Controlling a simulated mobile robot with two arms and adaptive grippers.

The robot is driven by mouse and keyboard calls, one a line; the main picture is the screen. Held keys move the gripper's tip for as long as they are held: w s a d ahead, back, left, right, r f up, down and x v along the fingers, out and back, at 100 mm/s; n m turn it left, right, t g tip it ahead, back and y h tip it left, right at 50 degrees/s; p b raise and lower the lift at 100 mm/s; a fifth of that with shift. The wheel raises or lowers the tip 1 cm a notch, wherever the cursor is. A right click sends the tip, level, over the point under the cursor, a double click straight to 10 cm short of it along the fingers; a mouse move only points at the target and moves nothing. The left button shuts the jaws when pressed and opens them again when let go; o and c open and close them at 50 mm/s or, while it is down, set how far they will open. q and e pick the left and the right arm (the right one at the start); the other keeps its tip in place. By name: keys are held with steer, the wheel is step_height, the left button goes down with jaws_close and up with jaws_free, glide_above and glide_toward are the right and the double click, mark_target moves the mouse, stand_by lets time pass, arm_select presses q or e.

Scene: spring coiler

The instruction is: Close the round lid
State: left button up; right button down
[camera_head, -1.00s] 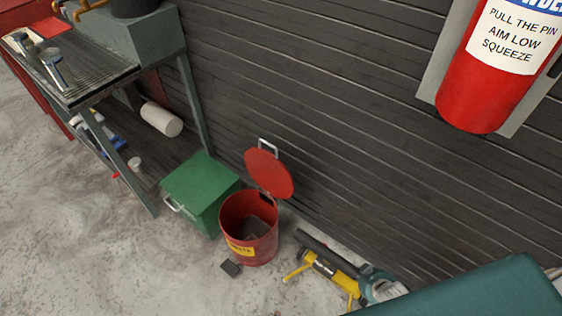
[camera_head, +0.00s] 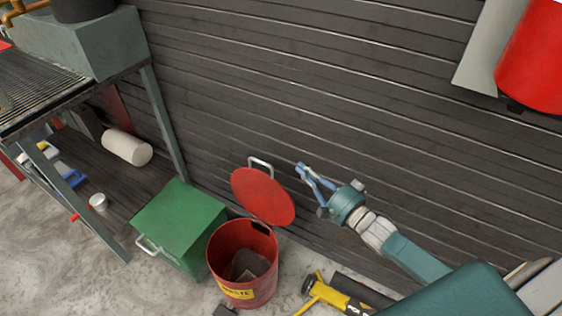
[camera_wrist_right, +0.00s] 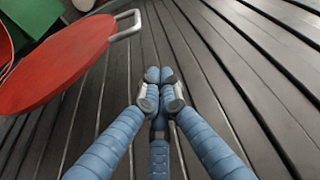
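The round red lid (camera_head: 263,196) stands open, tilted up at the back of the red waste bin (camera_head: 243,284), near the slatted wall. A pale metal handle (camera_head: 262,164) sits on its upper edge. The bin is open at the top, with something dark inside. My right gripper (camera_head: 302,171) is to the right of the lid, apart from it. In the right wrist view its fingertips (camera_wrist_right: 160,77) meet with nothing between them, and the lid (camera_wrist_right: 55,65) and its handle (camera_wrist_right: 127,24) show at the upper left. My left gripper is not in view.
A green box (camera_head: 178,221) stands left of the bin, beside a metal workbench (camera_head: 50,85). A yellow and black tool (camera_head: 340,292) lies on the floor at the right. The dark slatted wall (camera_head: 330,90) is behind; a red extinguisher (camera_head: 535,60) hangs there.

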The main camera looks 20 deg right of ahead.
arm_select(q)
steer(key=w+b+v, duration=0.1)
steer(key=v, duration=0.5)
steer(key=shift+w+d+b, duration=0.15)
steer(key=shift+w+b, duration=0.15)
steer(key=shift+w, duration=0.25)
arm_select(e)
steer(key=w+a, duration=0.6)
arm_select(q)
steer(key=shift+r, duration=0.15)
arm_select(e)
steer(key=shift+w, duration=0.1)
